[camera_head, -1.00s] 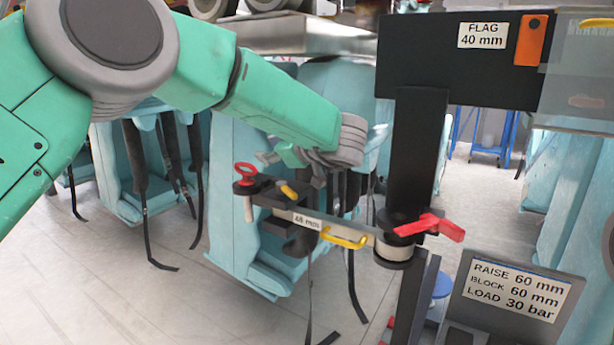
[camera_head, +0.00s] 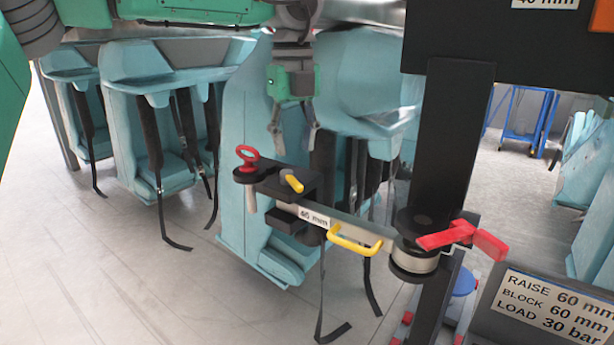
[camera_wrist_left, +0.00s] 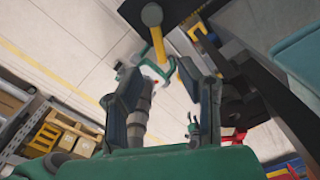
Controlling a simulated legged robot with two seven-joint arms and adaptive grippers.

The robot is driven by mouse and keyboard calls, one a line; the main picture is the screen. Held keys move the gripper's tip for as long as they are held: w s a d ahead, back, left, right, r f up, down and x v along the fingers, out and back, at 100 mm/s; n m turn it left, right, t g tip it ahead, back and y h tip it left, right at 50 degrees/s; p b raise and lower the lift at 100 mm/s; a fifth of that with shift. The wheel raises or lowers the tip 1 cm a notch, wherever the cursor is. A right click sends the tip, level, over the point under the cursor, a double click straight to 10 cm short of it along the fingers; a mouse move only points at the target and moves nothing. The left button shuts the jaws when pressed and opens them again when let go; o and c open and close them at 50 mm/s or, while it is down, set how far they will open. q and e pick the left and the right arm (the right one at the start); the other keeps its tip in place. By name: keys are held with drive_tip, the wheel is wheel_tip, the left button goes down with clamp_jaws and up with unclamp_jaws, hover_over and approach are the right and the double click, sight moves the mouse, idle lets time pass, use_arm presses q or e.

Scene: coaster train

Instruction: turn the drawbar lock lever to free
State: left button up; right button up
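A dark drawbar-like arm (camera_head: 328,219) with a white mm label reaches left from a black post. On its left end are a short yellow lever (camera_head: 292,184) and a red ring-topped pin (camera_head: 247,158). A red lever (camera_head: 465,238) sits on the pivot at the post. The frames do not show which lever is the drawbar lock. My left gripper (camera_head: 294,148) is open and empty, pointing down above and apart from the short yellow lever. In the left wrist view its fingers (camera_wrist_left: 160,75) are spread, with a round-headed yellow piece (camera_wrist_left: 153,18) ahead. My right gripper is out of view.
A yellow handle (camera_head: 354,240) stands out from the arm. The black post (camera_head: 448,150) and a sign (camera_head: 545,305) reading RAISE 60 mm, BLOCK 60 mm, LOAD 30 bar bound the right. Pale blue train seats (camera_head: 245,130) with hanging straps stand behind. Floor at left is open.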

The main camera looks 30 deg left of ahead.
sight(295, 181)
use_arm(q)
wheel_tip(295, 181, down, 6)
drive_tip(key=shift+d+r+b, duration=0.1)
drive_tip(key=shift+r+b, duration=0.15)
drive_tip(key=shift+b, duration=0.2)
drive_tip(key=shift+f, duration=0.7)
clamp_jaws()
